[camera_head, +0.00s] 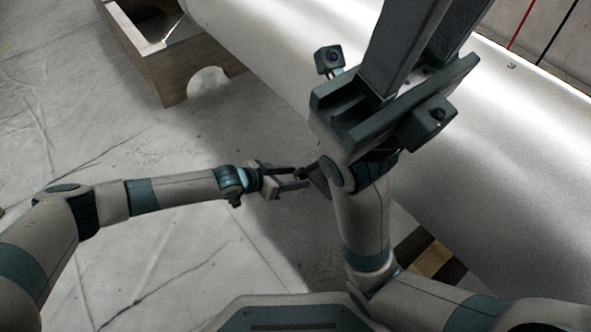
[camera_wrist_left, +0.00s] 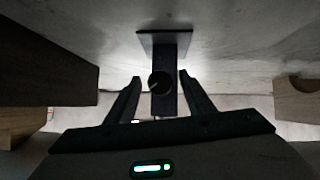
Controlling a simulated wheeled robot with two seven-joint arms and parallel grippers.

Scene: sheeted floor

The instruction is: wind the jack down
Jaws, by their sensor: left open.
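The jack (camera_wrist_left: 168,52) shows in the left wrist view as a dark post with a flat plate on top, close under a pale surface. A round dark knob (camera_wrist_left: 160,83) faces my left gripper. My left gripper (camera_wrist_left: 160,79) is open, with one finger on each side of the knob; I cannot tell if either touches it. In the head view my left gripper (camera_head: 301,178) is at the jack (camera_head: 317,180), most of which my right arm hides. My right gripper (camera_head: 395,95) is raised near the camera; its fingertips are out of frame.
A long pale cylinder (camera_head: 500,150) fills the right side. A wooden cradle (camera_head: 178,80) stands at the upper left. A black and yellow striped piece (camera_head: 432,260) lies at the lower right. The sheeted floor (camera_head: 90,120) on the left is clear.

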